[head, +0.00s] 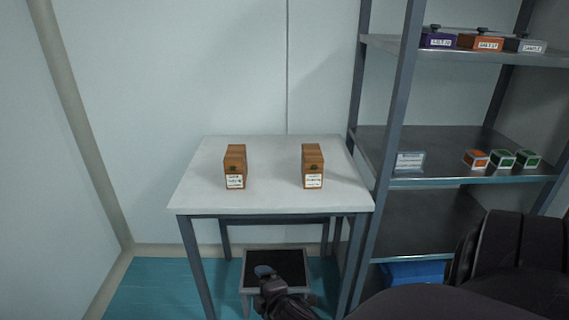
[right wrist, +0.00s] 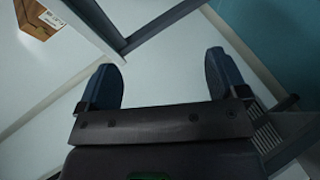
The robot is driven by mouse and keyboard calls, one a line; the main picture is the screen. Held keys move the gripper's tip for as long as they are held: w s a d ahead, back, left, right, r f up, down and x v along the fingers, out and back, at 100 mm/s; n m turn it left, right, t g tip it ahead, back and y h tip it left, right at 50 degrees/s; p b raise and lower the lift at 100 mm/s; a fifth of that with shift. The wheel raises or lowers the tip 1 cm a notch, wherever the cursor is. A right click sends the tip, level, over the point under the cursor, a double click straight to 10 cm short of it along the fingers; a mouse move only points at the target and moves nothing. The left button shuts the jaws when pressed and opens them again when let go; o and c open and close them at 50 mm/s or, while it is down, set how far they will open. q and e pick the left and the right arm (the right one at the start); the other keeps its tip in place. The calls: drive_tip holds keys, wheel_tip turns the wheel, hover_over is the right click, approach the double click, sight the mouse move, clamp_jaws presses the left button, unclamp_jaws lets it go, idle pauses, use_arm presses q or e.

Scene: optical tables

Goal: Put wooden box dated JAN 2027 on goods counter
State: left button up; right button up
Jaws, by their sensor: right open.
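Two wooden boxes stand apart on a white-topped table (head: 270,200), a left one (head: 235,167) and a right one (head: 312,166). Each has a white label on its front, too small to read, so I cannot tell which is dated JAN 2027. My right gripper (head: 265,272) is low in front of the table, below its top and clear of both boxes. In the right wrist view its two fingers (right wrist: 164,70) are spread with nothing between them. One wooden box (right wrist: 38,17) shows at the top left there. My left gripper is out of view. No surface is legibly marked as the goods counter.
A grey metal shelf unit (head: 400,90) stands close at the table's right, with coloured boxes, a small sign (head: 409,162) and several small cartons (head: 502,159). A low dark-topped stool (head: 258,257) is under the table front. The tabletop around the boxes is clear.

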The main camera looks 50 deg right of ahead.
drive_tip(key=s+a+f+m+y, duration=0.1)
drive_tip(key=s+a+m+y, duration=0.1)
drive_tip(key=s+a+m, duration=0.2)
drive_tip(key=s+a+f+m+g+y, duration=0.1)
drive_tip(key=s+a+m, duration=0.4)
drive_tip(key=s, duration=0.6)
drive_tip(key=shift+a+m+y, duration=0.25)
drive_tip(key=shift+m+y, duration=0.45)
drive_tip(key=shift+y, duration=0.1)
